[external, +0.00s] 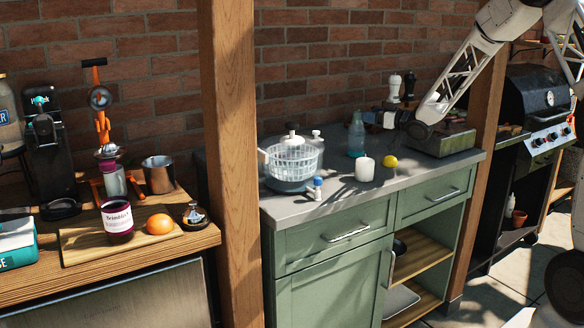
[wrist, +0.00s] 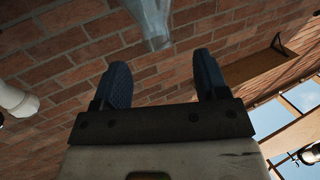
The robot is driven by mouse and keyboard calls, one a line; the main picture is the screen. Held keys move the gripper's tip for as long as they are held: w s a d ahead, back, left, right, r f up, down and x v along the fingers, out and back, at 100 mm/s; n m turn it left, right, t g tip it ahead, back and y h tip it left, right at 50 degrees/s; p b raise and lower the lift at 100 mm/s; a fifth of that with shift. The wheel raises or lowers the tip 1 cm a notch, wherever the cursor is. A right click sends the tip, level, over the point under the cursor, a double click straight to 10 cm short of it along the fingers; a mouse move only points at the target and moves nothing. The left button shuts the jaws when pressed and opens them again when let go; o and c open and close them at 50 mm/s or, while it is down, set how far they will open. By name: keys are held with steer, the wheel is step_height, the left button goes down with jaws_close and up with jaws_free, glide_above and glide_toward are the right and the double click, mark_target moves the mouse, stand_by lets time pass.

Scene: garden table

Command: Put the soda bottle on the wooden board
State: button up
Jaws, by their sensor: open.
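The soda bottle (external: 356,137), translucent blue-green, stands upright on the grey counter near the brick wall. It also shows at the top of the wrist view (wrist: 150,18), partly cut off by the frame edge. My gripper (external: 371,117) is just right of the bottle's upper part. In the wrist view, my gripper's (wrist: 160,67) two dark blue fingers are spread apart with nothing between them, and the bottle is beyond the tips. The wooden board (external: 85,246) lies on the wooden counter at the left, with a dark labelled jar (external: 117,218) and an orange (external: 159,224) on it.
A white candle (external: 364,169) and a lemon (external: 390,161) stand in front of the bottle. A white basket (external: 292,160) is to its left. A wooden post (external: 232,150) rises between the two counters. A small dark flask (external: 194,216) is at the board's right end.

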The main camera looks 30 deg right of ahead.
steer(key=shift+w+f+y, duration=0.15)
steer(key=shift+f+y, duration=0.1)
steer(key=shift+y, duration=0.05)
steer(key=shift+x, duration=1.3)
steer(key=shift+w, duration=0.1)
steer(key=shift+x, duration=2.5)
steer(key=shift+d, duration=0.1)
jaws_close()
steer(key=shift+r, duration=0.1)
